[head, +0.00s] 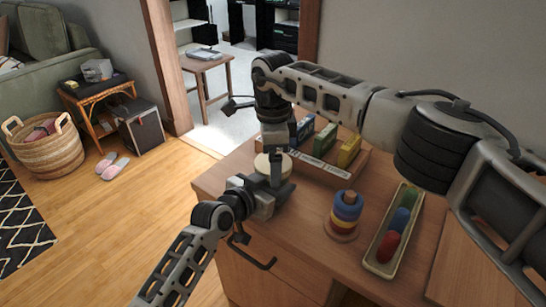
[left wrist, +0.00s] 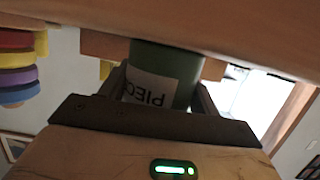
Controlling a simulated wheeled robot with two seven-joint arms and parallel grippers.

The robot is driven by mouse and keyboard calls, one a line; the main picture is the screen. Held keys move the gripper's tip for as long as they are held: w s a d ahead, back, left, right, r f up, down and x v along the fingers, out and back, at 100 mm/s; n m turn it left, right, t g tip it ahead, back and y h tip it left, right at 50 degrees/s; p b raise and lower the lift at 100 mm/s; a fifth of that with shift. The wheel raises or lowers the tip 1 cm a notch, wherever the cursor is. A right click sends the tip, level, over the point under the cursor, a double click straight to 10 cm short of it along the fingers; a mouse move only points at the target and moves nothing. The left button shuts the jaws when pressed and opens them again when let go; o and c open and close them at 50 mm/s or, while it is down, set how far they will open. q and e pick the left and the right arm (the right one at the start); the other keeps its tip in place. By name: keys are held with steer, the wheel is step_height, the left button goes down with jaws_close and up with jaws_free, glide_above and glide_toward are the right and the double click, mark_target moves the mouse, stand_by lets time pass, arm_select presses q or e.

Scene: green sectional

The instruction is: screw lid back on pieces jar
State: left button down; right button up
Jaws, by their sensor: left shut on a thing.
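The green pieces jar (left wrist: 165,72), with a white label reading "PIEC", stands between the two fingers of my left gripper (left wrist: 160,95) in the left wrist view, which is upside down. In the head view my left gripper (head: 265,197) is shut on it above the wooden tabletop, and the jar is mostly hidden. A round cream lid (head: 262,168) shows above the left gripper, at the jar's top. My right gripper (head: 276,170) points straight down over the lid, its fingers overlapping it. I cannot tell whether its fingers grip the lid or whether the lid is seated.
Behind the jar is a wooden tray (head: 318,172) with coloured boxes. A ring stacker (head: 345,213) stands to the right, beside a long dish (head: 378,262) of coloured pieces. The tabletop (head: 300,225) is bare in front of the stacker. A basket (head: 45,150) stands on the floor.

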steer(key=shift+r, duration=2.25)
steer(key=shift+o, duration=0.2)
step_height(320, 180, up, 4)
steer(key=n, duration=0.5)
steer(key=shift+f, duration=0.25)
steer(key=shift+f, duration=4.05)
